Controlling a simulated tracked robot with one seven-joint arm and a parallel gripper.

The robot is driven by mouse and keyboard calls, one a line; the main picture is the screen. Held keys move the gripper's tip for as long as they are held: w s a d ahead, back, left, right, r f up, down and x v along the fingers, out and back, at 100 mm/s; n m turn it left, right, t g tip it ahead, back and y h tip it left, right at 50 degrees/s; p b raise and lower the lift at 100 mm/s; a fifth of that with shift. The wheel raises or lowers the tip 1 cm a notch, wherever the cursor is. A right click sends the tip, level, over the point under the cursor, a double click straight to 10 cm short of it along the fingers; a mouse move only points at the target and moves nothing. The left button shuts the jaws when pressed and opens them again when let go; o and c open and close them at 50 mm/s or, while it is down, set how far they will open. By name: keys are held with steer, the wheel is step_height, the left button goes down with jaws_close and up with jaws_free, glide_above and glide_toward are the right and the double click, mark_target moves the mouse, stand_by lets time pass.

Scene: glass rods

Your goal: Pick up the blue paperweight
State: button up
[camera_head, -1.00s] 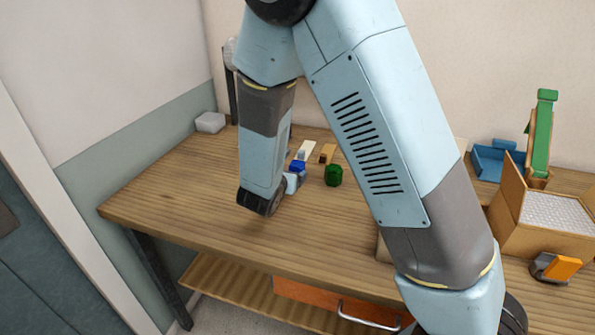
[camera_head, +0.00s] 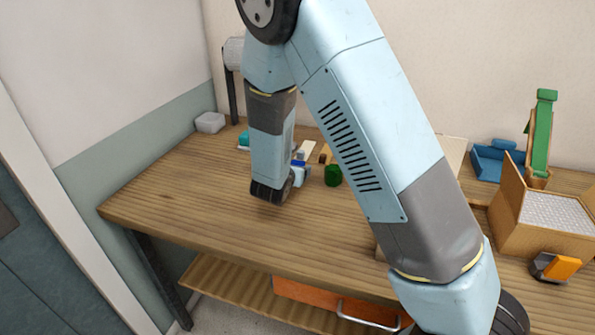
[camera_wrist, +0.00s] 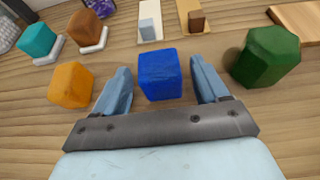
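The blue paperweight (camera_wrist: 160,75), a faceted cube-like block, stands on the wooden table in the wrist view. My gripper (camera_wrist: 160,68) is open, with one finger on each side of the paperweight. Narrow gaps show between both fingers and the block, so it does not look clamped. In the head view my forearm hides most of this spot; a small blue patch (camera_head: 299,163) shows just beside my wrist, partly covered.
A dark green block (camera_wrist: 268,57) stands close to the right finger and an orange block (camera_wrist: 71,85) close to the left one. The front left tabletop (camera_head: 190,205) is clear.

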steer(key=c, duration=1.2)
